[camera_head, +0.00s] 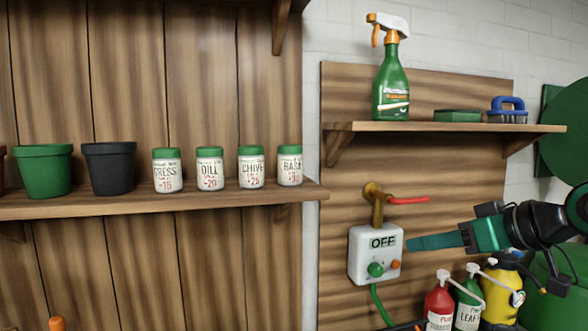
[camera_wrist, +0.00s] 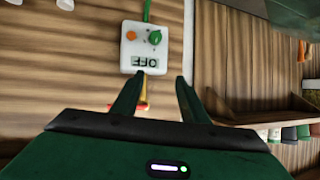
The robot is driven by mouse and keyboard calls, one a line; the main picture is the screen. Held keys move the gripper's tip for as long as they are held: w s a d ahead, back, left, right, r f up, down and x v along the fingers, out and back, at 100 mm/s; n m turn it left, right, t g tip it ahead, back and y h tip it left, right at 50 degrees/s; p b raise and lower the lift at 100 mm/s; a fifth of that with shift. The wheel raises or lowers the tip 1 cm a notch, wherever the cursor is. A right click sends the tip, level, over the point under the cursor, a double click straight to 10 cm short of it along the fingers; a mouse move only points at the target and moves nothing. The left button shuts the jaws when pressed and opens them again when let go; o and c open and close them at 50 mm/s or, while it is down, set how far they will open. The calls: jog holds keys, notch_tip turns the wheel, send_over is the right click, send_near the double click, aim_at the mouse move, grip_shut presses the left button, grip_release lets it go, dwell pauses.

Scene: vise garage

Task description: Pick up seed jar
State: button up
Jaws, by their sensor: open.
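Several seed jars with green lids and white labels stand upright in a row on the left wooden shelf. They are the cress jar (camera_head: 167,172), the dill jar (camera_head: 210,170), the chive jar (camera_head: 251,169) and the basil jar (camera_head: 290,167). My gripper (camera_head: 408,243) is right of and lower than the jars, beside the white control box. In the wrist view my gripper (camera_wrist: 158,84) is open, with nothing between its fingers. Small jars (camera_wrist: 275,136) show upside down at the right of that view, too small to read.
The control box (camera_head: 376,254) reads OFF, under a tap (camera_head: 375,204) with a red handle. The left shelf (camera_head: 230,200) also holds a green pot (camera_head: 43,171) and a black pot (camera_head: 109,168). A spray bottle (camera_head: 391,85) stands on the right shelf (camera_head: 440,127). Bottles (camera_head: 468,300) stand below my arm.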

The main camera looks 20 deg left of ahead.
jog(key=s+a+r+n+g+y, duration=0.1)
jog(key=a+r+n+y, duration=0.15)
jog(key=a+r, duration=0.3)
jog(key=s+a+r+n+y, duration=0.1)
jog(key=s+a+r+y, duration=0.1)
jog(key=a+r+y, duration=0.3)
jog(key=n+g, duration=0.2)
send_near(300, 164)
jog(key=a, duration=0.1)
jog(key=shift+n+y, duration=0.25)
jog(key=x, duration=0.5)
jog(key=shift+w+r, duration=0.15)
jog(key=shift+w, duration=0.05)
jog(key=shift+f+x, duration=0.2)
jog(key=shift+x, duration=1.25)
jog(key=shift+f+x, duration=0.15)
jog(key=shift+x, duration=1.35)
jog(key=c, duration=0.7)
